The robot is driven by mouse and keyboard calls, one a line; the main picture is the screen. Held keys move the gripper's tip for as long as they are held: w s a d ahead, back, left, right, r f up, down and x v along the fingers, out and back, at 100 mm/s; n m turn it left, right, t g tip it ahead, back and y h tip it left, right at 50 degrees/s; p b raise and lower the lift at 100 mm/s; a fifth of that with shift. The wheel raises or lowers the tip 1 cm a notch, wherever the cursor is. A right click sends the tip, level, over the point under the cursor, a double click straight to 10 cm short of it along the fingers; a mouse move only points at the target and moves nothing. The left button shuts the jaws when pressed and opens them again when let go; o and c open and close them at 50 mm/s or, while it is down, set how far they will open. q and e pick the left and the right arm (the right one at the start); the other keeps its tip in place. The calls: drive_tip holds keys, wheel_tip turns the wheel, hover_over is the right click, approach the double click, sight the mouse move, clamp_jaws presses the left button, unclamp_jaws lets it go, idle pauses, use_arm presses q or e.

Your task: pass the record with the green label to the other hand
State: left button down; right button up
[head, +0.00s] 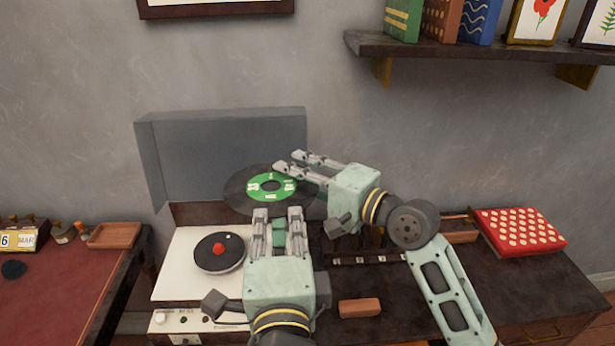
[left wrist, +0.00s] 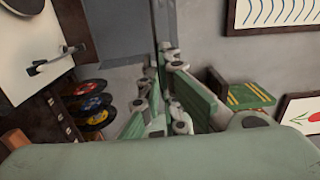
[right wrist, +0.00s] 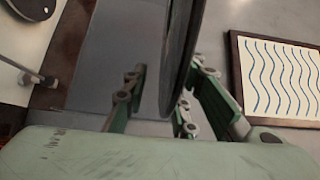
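The record with the green label (head: 237,192) stands nearly upright in front of the raised turntable lid, its label facing the head camera. My left gripper (head: 278,212) is shut on its lower edge; the left wrist view shows the record edge-on as a thin dark strip (left wrist: 160,40) between the fingers (left wrist: 170,58). My right gripper (head: 287,160) is at the record's upper right edge. In the right wrist view the record (right wrist: 181,55) lies between the spread fingers (right wrist: 166,68), with a gap at the left finger.
Below stands the white turntable (head: 180,262) with its grey lid (head: 220,140) raised behind. A rack (left wrist: 70,105) holds several other records. A brown block (head: 360,307) and a red box with dots (head: 520,232) lie to the right. A wall shelf (head: 480,48) is above right.

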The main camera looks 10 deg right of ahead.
drive_tip(key=shift+c, duration=0.4)
clamp_jaws()
use_arm(q)
drive_tip(key=c, duration=1.9)
unclamp_jaws()
drive_tip(key=shift+o, duration=0.2)
drive_tip(key=shift+s, duration=0.15)
